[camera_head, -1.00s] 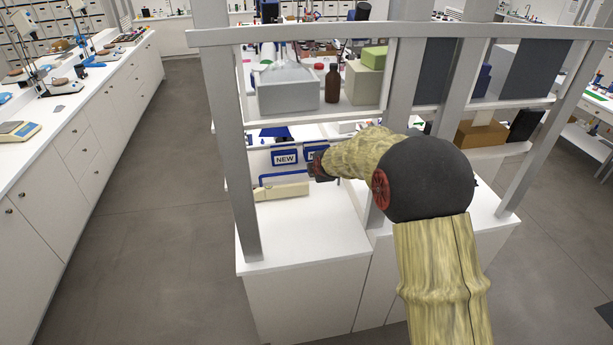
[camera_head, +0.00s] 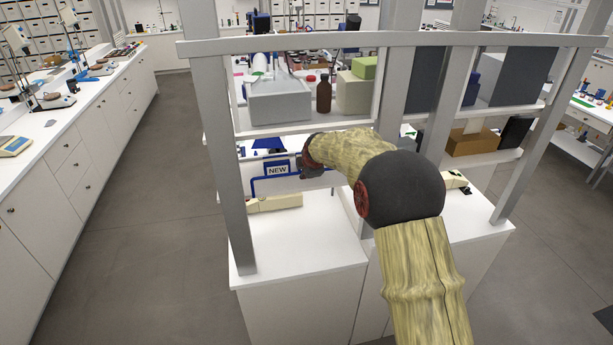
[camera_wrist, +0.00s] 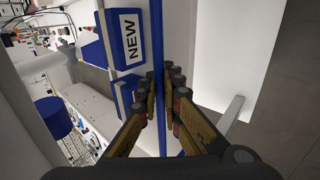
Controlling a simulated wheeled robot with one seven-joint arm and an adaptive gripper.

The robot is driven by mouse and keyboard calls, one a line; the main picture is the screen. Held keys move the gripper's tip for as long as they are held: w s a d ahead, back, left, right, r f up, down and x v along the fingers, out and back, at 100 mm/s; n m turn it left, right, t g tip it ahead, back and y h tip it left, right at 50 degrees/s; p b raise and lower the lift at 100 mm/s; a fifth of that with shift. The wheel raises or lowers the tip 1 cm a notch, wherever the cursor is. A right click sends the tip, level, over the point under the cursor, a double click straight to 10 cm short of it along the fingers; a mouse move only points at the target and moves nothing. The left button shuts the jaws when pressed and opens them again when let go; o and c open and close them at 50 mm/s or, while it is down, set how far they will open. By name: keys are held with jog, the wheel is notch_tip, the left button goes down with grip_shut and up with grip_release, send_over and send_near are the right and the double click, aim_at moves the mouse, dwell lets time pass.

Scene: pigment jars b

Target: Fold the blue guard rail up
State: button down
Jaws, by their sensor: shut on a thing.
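The blue guard rail (camera_head: 253,188) is a thin blue bar with a bent left end, in front of a blue-edged NEW label in the head view. In the wrist view, the rail (camera_wrist: 158,40) runs from top to bottom between my fingers. My gripper (camera_wrist: 161,92) is shut on it, with the fingertips on either side of the bar. In the head view, my gripper (camera_head: 307,172) is at the right part of the rail, and my arm hides the rail's right end.
A beige long block (camera_head: 275,203) lies on the white counter (camera_head: 300,250) below the rail. Grey posts and a top beam (camera_head: 400,39) frame the shelf. A grey bin (camera_head: 279,103) and a brown bottle (camera_head: 323,95) stand on the shelf above. The counter's front is clear.

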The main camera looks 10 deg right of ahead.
jog(key=shift+w+r, duration=0.15)
jog(key=shift+r, duration=0.15)
jog(key=c, duration=2.3)
grip_release()
jog(key=shift+o, duration=1.1)
jog(key=shift+f, duration=0.1)
jog(key=shift+o, duration=0.4)
jog(key=shift+f, duration=0.15)
jog(key=v, duration=1.2)
